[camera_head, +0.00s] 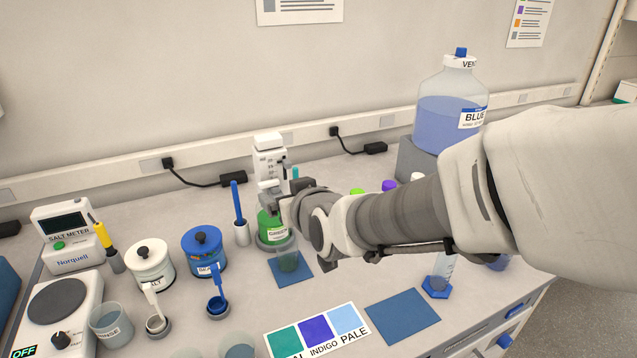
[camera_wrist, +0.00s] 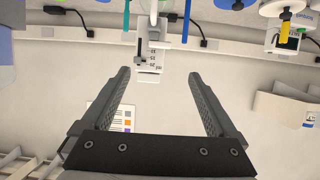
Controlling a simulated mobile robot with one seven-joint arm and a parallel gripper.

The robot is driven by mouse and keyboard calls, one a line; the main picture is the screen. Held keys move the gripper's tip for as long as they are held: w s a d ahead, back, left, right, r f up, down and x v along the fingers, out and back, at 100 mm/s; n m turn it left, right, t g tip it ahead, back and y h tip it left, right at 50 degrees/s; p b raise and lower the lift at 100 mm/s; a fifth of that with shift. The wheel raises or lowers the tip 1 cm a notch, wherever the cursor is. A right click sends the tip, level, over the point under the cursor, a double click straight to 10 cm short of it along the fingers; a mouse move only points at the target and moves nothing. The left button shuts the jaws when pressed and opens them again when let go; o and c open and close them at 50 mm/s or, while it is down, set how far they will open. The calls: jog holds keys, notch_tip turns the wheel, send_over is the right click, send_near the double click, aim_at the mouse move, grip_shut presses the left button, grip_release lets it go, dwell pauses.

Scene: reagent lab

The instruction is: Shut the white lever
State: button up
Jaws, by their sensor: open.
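A blue stick in a holder (camera_head: 240,215) and a blue jar (camera_head: 204,250) stand to the left. A large blue bottle (camera_head: 447,110) stands at the right. The empty blue mat (camera_head: 402,316) is clear.

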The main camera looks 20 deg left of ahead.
jog(key=shift+v, duration=1.6)
jog(key=shift+d, duration=0.15)
